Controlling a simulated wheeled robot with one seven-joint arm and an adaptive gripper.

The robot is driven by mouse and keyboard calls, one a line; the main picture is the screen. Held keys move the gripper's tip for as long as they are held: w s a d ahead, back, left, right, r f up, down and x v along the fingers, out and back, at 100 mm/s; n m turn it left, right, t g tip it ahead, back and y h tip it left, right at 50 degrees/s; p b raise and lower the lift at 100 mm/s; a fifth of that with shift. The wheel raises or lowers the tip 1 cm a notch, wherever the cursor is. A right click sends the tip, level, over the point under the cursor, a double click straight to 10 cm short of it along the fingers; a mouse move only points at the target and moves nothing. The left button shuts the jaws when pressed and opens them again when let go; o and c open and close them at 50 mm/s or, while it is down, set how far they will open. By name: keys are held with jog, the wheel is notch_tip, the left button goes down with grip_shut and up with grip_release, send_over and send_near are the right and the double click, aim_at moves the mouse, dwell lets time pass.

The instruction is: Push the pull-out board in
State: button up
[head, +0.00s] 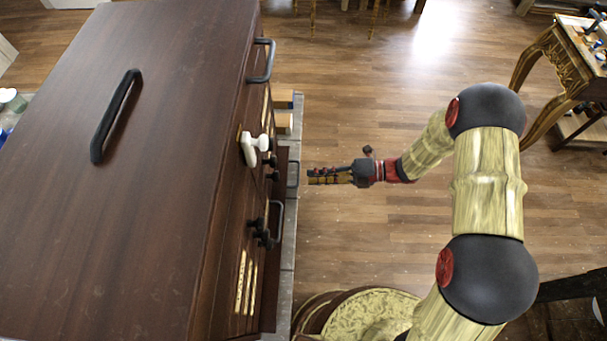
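The dark brown wooden cabinet (120,200) fills the left of the head view, its front facing right. Low on that front, a narrow brown board with a dark bar handle (293,174) sticks out; this looks like the pull-out board, mostly hidden below the cabinet's upper front. My gripper (309,176) points left at this handle, a small distance to its right in the picture. Its fingers look narrow from above, with nothing seen in them; whether they are open or shut is unclear. Contact with the board is not visible.
The front also bears black bar handles (261,61), a white knob (250,147) and several dark knobs. Wooden blocks (284,123) show beside the front on a grey ledge (289,240). A carved table (572,60) stands far right.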

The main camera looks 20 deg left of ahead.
aim_at(289, 180)
jog(key=shift+x, duration=2.15)
grip_shut()
jog(key=x, duration=0.2)
jog(key=r+x, duration=0.1)
jog(key=x, duration=0.1)
jog(key=shift+a+p, duration=0.3)
jog(key=shift+p, duration=0.1)
jog(key=shift+d, duration=0.1)
